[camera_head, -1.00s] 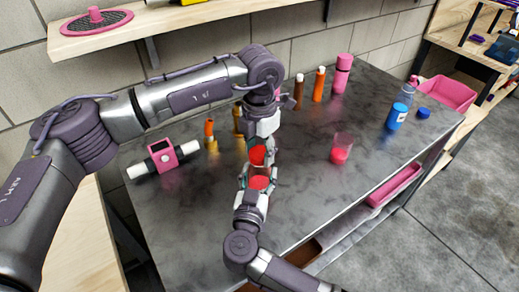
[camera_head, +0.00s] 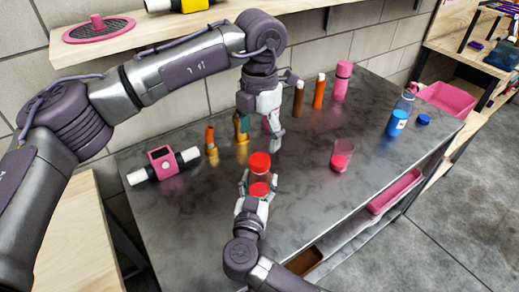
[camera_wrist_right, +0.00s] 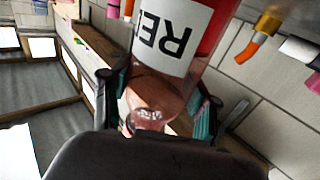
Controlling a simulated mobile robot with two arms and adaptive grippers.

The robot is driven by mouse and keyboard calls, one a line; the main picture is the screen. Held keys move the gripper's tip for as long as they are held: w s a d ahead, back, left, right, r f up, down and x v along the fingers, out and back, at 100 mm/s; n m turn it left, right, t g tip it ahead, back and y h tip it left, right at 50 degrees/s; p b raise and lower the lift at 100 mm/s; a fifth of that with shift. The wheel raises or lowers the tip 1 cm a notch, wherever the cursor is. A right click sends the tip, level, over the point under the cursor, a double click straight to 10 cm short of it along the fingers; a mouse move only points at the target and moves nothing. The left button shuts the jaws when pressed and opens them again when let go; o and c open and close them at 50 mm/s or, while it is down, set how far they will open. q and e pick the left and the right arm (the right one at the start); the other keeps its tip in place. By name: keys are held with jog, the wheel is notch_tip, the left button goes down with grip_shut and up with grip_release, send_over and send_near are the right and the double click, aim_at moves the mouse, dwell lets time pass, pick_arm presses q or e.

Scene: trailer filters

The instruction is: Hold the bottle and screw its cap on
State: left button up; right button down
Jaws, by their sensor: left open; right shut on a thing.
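In the right wrist view the bottle (camera_wrist_right: 206,38) shows a white label with dark letters, between the two fingers (camera_wrist_right: 160,105).
A pink-and-black item (camera_head: 163,162) lies left.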

pick_arm(q)
jog(key=shift+r, duration=2.3)
pick_arm(e)
jog(key=shift+c, duration=1.1)
grip_release()
jog(key=shift+s, duration=0.1)
jog(key=s+a, duration=0.2)
jog(key=s, duration=0.9)
jog(key=shift+s+a, duration=0.15)
jog(key=shift+s, duration=0.15)
